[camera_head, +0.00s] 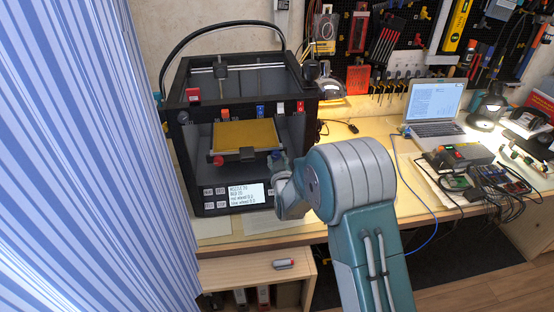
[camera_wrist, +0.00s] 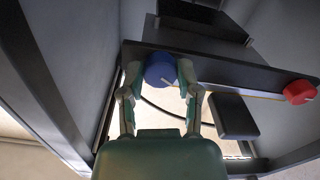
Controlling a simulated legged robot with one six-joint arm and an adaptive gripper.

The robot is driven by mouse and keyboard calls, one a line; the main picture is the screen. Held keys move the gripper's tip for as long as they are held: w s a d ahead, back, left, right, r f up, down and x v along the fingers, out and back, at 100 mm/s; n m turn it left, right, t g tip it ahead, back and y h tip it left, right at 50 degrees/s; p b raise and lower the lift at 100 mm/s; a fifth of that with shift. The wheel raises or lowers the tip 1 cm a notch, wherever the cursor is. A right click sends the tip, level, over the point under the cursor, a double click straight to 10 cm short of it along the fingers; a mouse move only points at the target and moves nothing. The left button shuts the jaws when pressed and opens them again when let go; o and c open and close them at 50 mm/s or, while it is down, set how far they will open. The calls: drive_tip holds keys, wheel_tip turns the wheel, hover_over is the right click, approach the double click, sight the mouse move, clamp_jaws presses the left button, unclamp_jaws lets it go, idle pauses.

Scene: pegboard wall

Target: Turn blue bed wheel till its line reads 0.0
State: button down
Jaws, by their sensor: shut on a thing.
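The blue bed wheel (camera_wrist: 160,70) sits at the front edge of the bed bar in the wrist view. My gripper (camera_wrist: 160,82) has its two green fingers on either side of it, shut on the wheel. In the head view the blue wheel (camera_head: 276,155) shows small beside my gripper (camera_head: 280,165), at the printer's right front. The red wheel (camera_wrist: 300,92) is on the same bar; it is at the left of the bed in the head view (camera_head: 218,160). The printer's display (camera_head: 246,195) shows several text lines, with wheel readings too small to read surely.
The black-framed printer (camera_head: 185,135) stands on the wooden bench with a yellow bed plate (camera_head: 246,134) inside. A blue striped curtain (camera_head: 80,150) hangs at left. A laptop (camera_head: 435,103) and electronics (camera_head: 470,165) lie to the right. A marker (camera_head: 284,264) lies on the lower shelf.

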idle(0.4)
drive_tip(key=shift+c, duration=1.5)
unclamp_jaws()
drive_tip(key=shift+a, duration=0.15)
drive_tip(key=v, duration=1.2)
drive_tip(key=shift+f, duration=0.2)
drive_tip(key=s+d+r+m+g+h, duration=0.25)
drive_tip(key=s+d+r+g, duration=0.45)
drive_tip(key=d+r, duration=0.45)
drive_tip(key=s+d+r+m+g+h, duration=0.1)
drive_tip(key=s+d+g, duration=0.1)
drive_tip(key=s, duration=0.9)
drive_tip(key=s+d+r+m+g, duration=0.2)
drive_tip(key=s+d, duration=0.3)
drive_tip(key=s, duration=0.6)
drive_tip(key=shift+s+r+h, duration=0.2)
drive_tip(key=shift+h, duration=0.15)
